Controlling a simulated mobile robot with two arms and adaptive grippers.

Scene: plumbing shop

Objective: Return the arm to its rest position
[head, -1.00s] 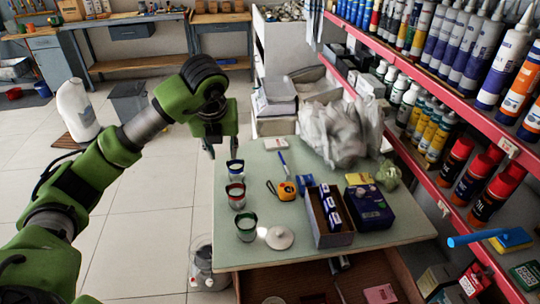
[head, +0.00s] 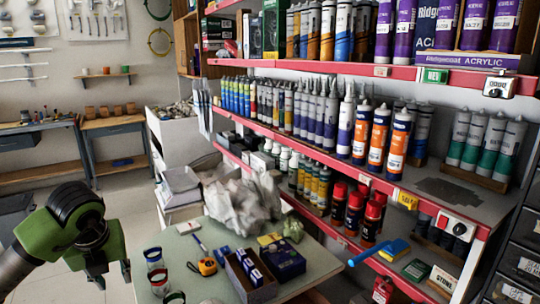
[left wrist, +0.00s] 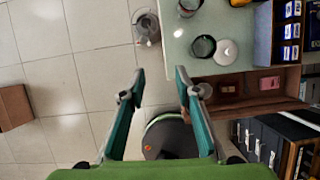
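My left arm with its green gripper (head: 108,268) is at the lower left of the head view, beside the left edge of the work table (head: 186,245). The gripper hangs downward. In the left wrist view its two teal fingers (left wrist: 160,78) stand apart with nothing between them, over tiled floor next to the table edge. It touches nothing that I can see. My right gripper is in no view.
Cups (head: 153,258), a tape measure (head: 207,266), an open box (head: 250,287) and a plastic bag (head: 238,203) crowd the table. An open drawer (left wrist: 240,103) juts out below it. Loaded shelves (head: 310,142) fill the right.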

